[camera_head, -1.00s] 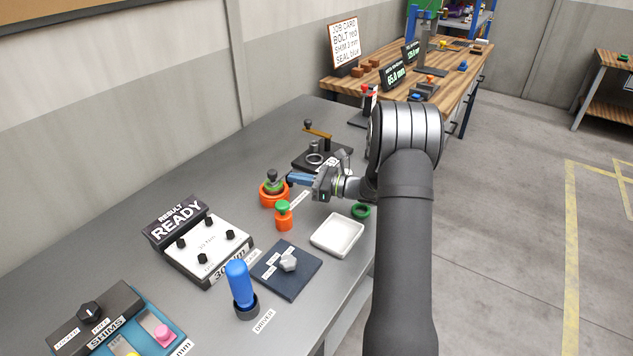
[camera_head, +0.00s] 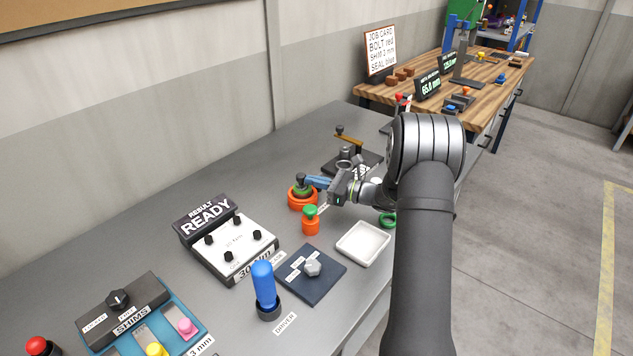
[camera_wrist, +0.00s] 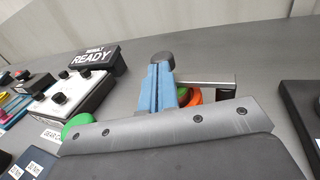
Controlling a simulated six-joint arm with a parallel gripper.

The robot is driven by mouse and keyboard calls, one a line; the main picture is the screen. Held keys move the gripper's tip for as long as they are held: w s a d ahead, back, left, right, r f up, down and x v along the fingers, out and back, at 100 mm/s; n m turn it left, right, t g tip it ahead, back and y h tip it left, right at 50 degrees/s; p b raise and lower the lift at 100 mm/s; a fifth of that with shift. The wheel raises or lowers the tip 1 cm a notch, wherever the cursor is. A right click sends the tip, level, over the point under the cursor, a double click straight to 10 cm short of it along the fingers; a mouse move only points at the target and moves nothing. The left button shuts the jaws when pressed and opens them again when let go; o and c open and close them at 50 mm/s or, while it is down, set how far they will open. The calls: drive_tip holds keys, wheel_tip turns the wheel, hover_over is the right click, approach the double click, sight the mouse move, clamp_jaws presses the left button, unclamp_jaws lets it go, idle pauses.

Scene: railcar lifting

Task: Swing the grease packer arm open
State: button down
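A round orange pot (camera_head: 302,199) with green inside stands on the grey bench in the head view. A dark knob (camera_head: 301,179) sits above it; the same knob (camera_wrist: 163,61) is at my blue fingertips in the wrist view. A silver bar (camera_wrist: 205,82) runs right from the fingers over the orange pot; it looks like the packer arm, though the join is hidden. My gripper (camera_head: 310,181) reaches in from the right. Its blue fingers (camera_wrist: 158,88) are close together, with a narrow gap, and look closed at the knob's underside.
A green-topped orange can (camera_head: 310,220) stands just in front of the pot. A black fixture (camera_head: 340,165) with a gold lever is behind. A white tray (camera_head: 363,244), a green ring (camera_head: 388,220) and a READY box (camera_head: 207,220) are nearby.

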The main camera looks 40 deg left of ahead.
sight(300, 174)
drive_tip(key=shift+x, duration=2.2)
drive_tip(key=shift+a, duration=0.25)
drive_tip(key=shift+w+a+m+t+y, duration=0.1)
drive_tip(key=shift+a+m+t+y, duration=0.25)
drive_tip(key=shift+m+t, duration=0.65)
drive_tip(key=shift+w+a, duration=0.2)
drive_tip(key=shift+a, duration=0.25)
drive_tip(key=w+d, duration=0.1)
drive_tip(key=d, duration=0.4)
drive_tip(key=w+d, duration=0.1)
drive_tip(key=d, duration=0.5)
drive_tip(key=w+d, duration=0.1)
drive_tip(key=d, duration=0.5)
